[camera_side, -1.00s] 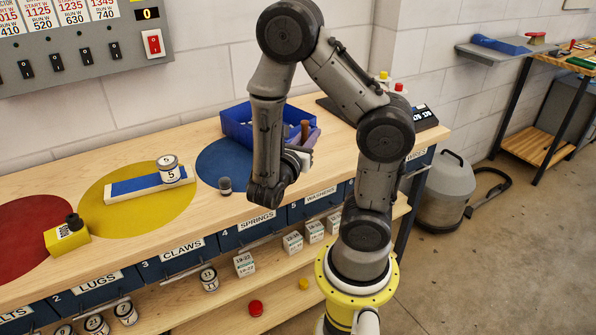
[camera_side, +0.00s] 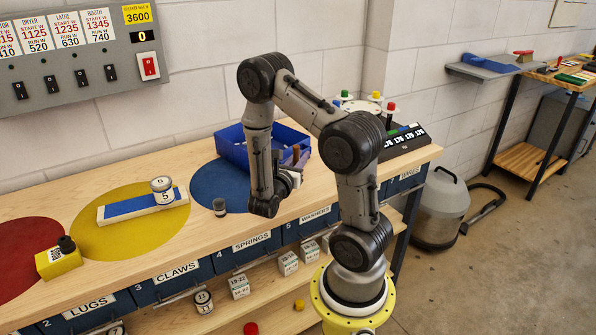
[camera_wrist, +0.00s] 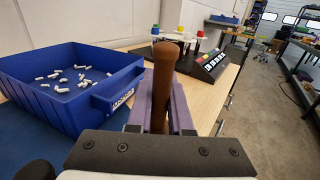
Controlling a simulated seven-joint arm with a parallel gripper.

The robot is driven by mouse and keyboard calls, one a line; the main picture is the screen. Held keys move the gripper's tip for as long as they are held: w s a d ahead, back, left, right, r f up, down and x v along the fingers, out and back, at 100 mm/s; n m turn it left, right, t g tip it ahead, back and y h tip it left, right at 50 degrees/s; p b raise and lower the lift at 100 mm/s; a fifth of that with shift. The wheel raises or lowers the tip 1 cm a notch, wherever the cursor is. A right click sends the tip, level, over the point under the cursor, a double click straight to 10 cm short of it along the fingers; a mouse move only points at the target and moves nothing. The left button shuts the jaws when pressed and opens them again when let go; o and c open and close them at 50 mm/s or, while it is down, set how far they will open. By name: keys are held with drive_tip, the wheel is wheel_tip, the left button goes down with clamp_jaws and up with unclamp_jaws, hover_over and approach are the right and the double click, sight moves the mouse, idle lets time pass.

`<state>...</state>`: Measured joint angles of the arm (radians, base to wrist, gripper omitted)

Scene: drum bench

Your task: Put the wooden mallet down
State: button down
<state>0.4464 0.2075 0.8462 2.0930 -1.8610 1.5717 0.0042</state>
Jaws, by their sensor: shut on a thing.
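My gripper (camera_wrist: 160,122) is shut on the wooden mallet (camera_wrist: 165,60). The mallet's brown handle stands nearly upright in the wrist view, with purple pieces on both sides of it. The handle also shows small in the side view (camera_side: 296,154), beside my gripper (camera_side: 289,176) and near the blue tray. The mallet's head is not clearly visible in either view. I cannot tell whether the mallet touches the bench.
A blue tray (camera_wrist: 70,112) with several white pieces stands close on the left in the wrist view. A dark pot (camera_side: 219,207) stands by the blue disc (camera_side: 212,178). A can (camera_side: 161,189) sits on a blue-topped block. A console (camera_side: 400,140) stands at the bench's far end.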

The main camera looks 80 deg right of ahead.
drive_tip(key=shift+w+d+f, duration=0.25)
drive_tip(key=shift+d+f, duration=0.15)
drive_tip(key=shift+f, duration=0.15)
drive_tip(key=shift+w+d+f, duration=0.2)
drive_tip(key=shift+d+f, duration=0.2)
drive_tip(key=shift+f, duration=0.15)
drive_tip(key=shift+w+d+f, duration=0.1)
drive_tip(key=shift+d+f, duration=0.05)
drive_tip(key=shift+f, duration=1.65)
drive_tip(key=shift+f, duration=0.15)
drive_tip(key=c, duration=0.8)
unclamp_jaws()
drive_tip(key=shift+c, duration=0.2)
